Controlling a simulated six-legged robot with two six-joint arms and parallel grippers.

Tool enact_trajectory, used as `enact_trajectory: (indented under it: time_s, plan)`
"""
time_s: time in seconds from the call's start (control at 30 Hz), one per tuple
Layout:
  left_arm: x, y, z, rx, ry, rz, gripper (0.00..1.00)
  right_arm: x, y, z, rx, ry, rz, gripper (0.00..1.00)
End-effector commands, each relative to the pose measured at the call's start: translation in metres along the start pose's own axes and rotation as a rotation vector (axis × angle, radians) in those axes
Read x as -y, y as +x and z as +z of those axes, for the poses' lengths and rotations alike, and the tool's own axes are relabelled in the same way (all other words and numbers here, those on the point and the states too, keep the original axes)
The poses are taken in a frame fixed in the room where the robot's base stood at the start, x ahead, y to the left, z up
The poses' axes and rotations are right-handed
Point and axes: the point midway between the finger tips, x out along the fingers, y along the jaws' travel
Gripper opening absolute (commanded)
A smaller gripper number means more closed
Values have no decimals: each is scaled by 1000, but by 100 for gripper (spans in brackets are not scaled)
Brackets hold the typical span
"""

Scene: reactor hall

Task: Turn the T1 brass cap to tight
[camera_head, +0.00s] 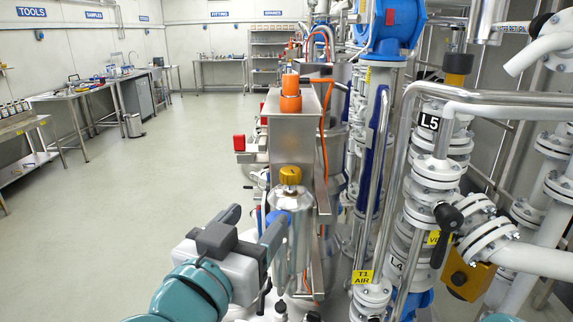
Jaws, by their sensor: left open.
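A brass-coloured cap (290,175) sits on top of an upright silver cylinder (291,201) near the middle of the view. No T1 mark is readable on the cap itself. A yellow "T1 AIR" tag (362,277) hangs on pipework to the right. My left gripper (259,216) is open, below and to the left of the cap, with clear space between its fingers and the cap. Its right finger overlaps the cylinder's lower left side in the picture; whether they touch, I cannot tell. My right gripper is not in view.
A steel box (294,130) with an orange fitting (290,92) stands behind the cap. Dense pipes and flanges (437,172) fill the right side, with a black-handled valve (447,218). Open floor (150,190) lies left, with workbenches (70,95) beyond.

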Motion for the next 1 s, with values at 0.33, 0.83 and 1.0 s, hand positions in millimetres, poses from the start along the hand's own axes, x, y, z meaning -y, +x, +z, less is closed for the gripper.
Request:
enact_trajectory:
  time_s: [0.33,0.83,1.0]
  plan:
    - [-5,30,-9,-21,-3,13,64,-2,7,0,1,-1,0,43]
    - [-7,136,-13,-20,-3,13,64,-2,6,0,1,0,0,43]
    - [-7,150,-14,-22,-4,12,64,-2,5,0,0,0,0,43]
